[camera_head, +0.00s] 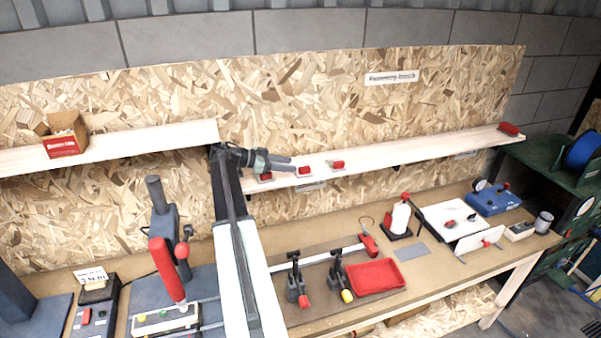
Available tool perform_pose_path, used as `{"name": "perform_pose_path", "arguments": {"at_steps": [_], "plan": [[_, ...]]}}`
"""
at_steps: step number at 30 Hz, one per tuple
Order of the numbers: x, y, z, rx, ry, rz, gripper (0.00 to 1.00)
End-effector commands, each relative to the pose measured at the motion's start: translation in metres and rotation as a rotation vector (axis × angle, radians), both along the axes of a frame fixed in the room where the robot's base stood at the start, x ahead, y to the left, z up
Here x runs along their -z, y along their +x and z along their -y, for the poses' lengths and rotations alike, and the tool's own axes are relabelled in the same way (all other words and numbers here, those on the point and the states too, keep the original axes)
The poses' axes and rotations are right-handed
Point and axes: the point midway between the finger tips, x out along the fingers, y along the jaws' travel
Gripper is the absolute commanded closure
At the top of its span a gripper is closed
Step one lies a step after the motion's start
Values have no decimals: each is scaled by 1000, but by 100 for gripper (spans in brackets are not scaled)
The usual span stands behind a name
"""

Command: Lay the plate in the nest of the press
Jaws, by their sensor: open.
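My gripper (288,163) is at the end of my arm, in front of the long wall shelf and close to small red items on it. It looks empty; its jaws are small in this view. A flat grey rectangle (411,252), which looks like the plate, lies on the bench right of the red tray, well to the right of and below my gripper. A blue-grey press (163,222) with a red-handled lever stands at the left, below my gripper. I cannot make out its nest; my arm covers the area just right of the press.
A red tray (376,277) and two toggle clamps (297,286) stand mid-bench. A red-topped white bottle (400,218) and a white board (452,220) are farther right. The wall shelf (430,152) carries red items (305,170). A cardboard box (66,136) is on the left shelf.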

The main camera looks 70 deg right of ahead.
Motion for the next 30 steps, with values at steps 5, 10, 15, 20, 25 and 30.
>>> {"name": "perform_pose_path", "arguments": {"at_steps": [5, 10, 15, 20, 25, 30], "plan": [[8, -10, 4, -1, 0, 0, 56], [20, -32, 19, -2, -1, 0, 56], [20, -38, 25, -4, 0, 0, 56], [20, -38, 24, -4, 0, 0, 73], [20, -37, 24, -5, -1, 0, 100], [19, -37, 24, -5, 0, -1, 100]]}}
